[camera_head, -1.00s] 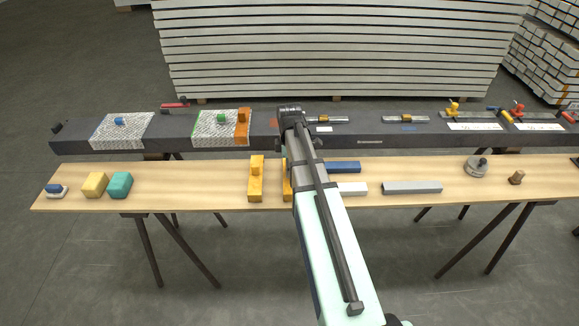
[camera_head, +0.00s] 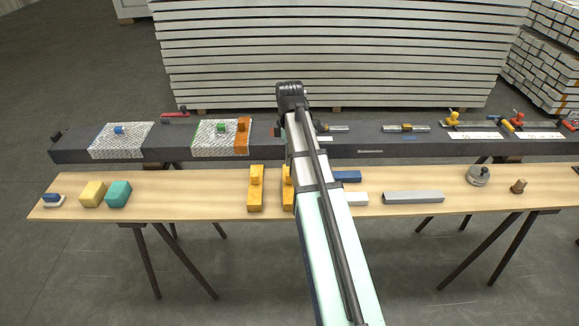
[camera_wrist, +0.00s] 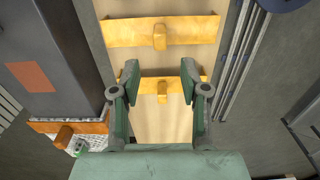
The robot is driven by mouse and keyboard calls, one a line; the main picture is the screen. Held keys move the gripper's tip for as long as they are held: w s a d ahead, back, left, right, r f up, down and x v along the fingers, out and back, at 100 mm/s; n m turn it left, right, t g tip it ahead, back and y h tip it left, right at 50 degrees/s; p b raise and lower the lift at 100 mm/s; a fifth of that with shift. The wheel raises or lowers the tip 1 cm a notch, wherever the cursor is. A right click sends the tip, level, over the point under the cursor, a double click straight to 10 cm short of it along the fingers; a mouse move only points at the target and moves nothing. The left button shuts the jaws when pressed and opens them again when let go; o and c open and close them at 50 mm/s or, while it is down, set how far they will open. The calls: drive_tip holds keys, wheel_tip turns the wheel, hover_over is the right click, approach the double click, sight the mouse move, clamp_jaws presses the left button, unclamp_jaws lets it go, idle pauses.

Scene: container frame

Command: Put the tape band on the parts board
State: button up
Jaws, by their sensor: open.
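An orange tape band (camera_head: 242,136) with a raised knob lies across the right edge of a mesh patch on the dark beam. It shows at the lower left in the wrist view (camera_wrist: 95,127). The parts board (camera_head: 220,203) is the long wooden plank in front. Two similar yellow bands lie across it: one stands clear (camera_head: 256,192), the other (camera_head: 287,190) is partly hidden by my arm. My gripper (camera_wrist: 160,75) is open and empty over the board, its fingers to either side of one yellow band's knob (camera_wrist: 162,88); its height is unclear. My arm hides it in the head view.
Yellow (camera_head: 93,194) and teal (camera_head: 118,194) blocks stand at the board's left. Blue (camera_head: 347,176), white (camera_head: 357,198) and grey (camera_head: 413,197) bars lie right of my arm. The dark beam (camera_head: 370,140) behind carries clamps and another mesh patch (camera_head: 120,142).

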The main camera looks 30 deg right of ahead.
drive_tip(key=shift+r, duration=1.2)
